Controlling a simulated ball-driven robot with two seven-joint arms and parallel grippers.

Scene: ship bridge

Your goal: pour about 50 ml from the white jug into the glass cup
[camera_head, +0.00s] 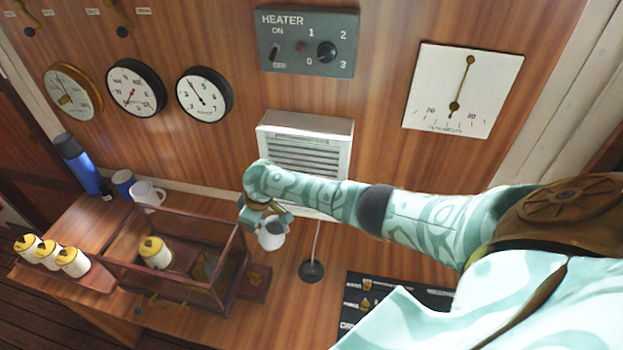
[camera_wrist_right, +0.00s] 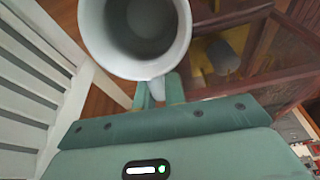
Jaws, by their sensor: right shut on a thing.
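My right gripper (camera_head: 264,212) is shut on the white jug (camera_head: 271,238) and holds it above the counter, between the framed case and the wall grille. In the right wrist view the jug (camera_wrist_right: 135,65) shows its round open mouth and a grey inside; its handle is between the fingers of the gripper (camera_wrist_right: 160,92). I cannot tell how much liquid is in it. I cannot make out the glass cup for sure in either view; the arm, the jug or the case may hide it. My left gripper is not in view.
The wooden-framed case (camera_head: 175,222) stands close left of the jug, with a yellow-capped jar (camera_head: 155,253) in it. A white mug (camera_head: 147,194), a blue mug (camera_head: 123,183) and a blue flask (camera_head: 78,165) stand further left. The heater grille (camera_head: 305,140) is behind. A black round base (camera_head: 311,271) is right.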

